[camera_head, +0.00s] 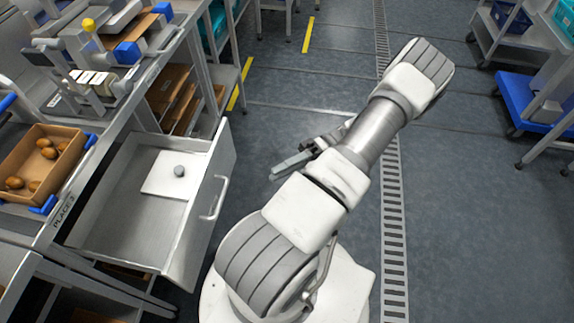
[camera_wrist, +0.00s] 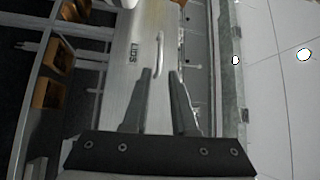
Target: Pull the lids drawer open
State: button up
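The lids drawer (camera_head: 150,245) is pulled out from the bench at the left of the head view. A white square lid (camera_head: 172,176) with a grey knob lies inside it. Its bar handle (camera_head: 217,198) is on the outer face of the front panel. The wrist view shows the front panel (camera_wrist: 122,75), marked LIDS, with the handle (camera_wrist: 158,52) beyond my fingers. My gripper (camera_head: 283,168) is to the right of the drawer front, apart from the handle. In the wrist view my gripper (camera_wrist: 162,80) has its two fingers spread with nothing visible between them.
A device with blue and yellow parts (camera_head: 105,60) is further back. Grey floor is clear around my arm. Trolleys (camera_head: 535,95) stand at the far right.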

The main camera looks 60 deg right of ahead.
jog(key=shift+v, duration=0.85)
jog(key=shift+w, duration=0.1)
